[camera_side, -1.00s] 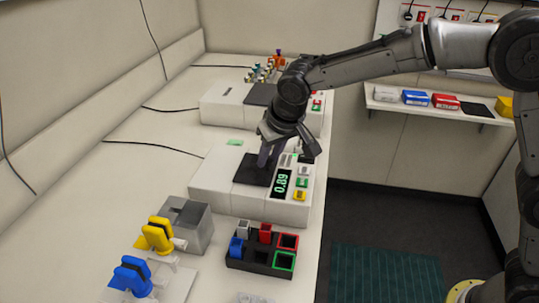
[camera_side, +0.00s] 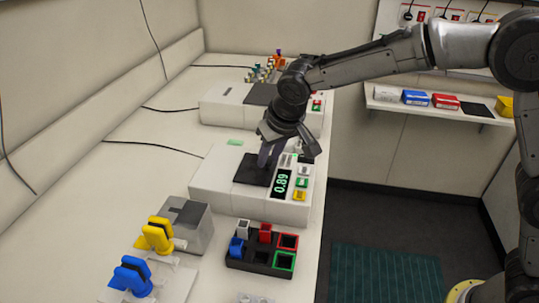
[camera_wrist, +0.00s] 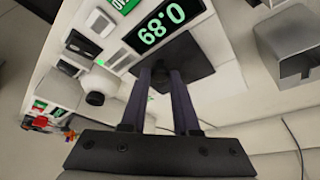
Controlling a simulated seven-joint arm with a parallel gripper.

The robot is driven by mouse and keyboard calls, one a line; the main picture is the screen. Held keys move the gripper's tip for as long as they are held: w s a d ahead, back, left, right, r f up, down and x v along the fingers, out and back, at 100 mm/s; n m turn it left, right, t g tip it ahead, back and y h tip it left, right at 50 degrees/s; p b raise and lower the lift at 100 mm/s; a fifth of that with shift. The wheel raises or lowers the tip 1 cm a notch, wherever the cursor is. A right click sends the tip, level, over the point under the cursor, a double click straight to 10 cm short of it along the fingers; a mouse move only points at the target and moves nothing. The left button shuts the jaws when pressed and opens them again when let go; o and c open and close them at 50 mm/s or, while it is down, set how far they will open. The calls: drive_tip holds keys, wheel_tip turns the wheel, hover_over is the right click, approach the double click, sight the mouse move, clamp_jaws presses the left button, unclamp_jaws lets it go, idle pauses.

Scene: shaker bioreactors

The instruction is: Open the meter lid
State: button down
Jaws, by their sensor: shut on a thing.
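A similar white device (camera_side: 225,108) stands behind. In front are a black rack (camera_side: 262,269) with coloured blocks, a grey box (camera_side: 187,228), and yellow (camera_side: 157,235) and blue (camera_side: 132,275) clamp-like items. The bench left of the meter is clear.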

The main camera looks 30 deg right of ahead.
idle(0.3)
drive_tip(key=w+a, duration=0.5)
drive_tip(key=shift+w+a+r, duration=0.1)
drive_tip(key=shift+w+a, duration=0.3)
drive_tip(key=c, duration=0.7)
unclamp_jaws()
drive_tip(key=shift+o, duration=0.2)
drive_tip(key=v, duration=1.3)
drive_tip(key=shift+s+r, duration=0.25)
drive_tip(key=shift+r, duration=0.05)
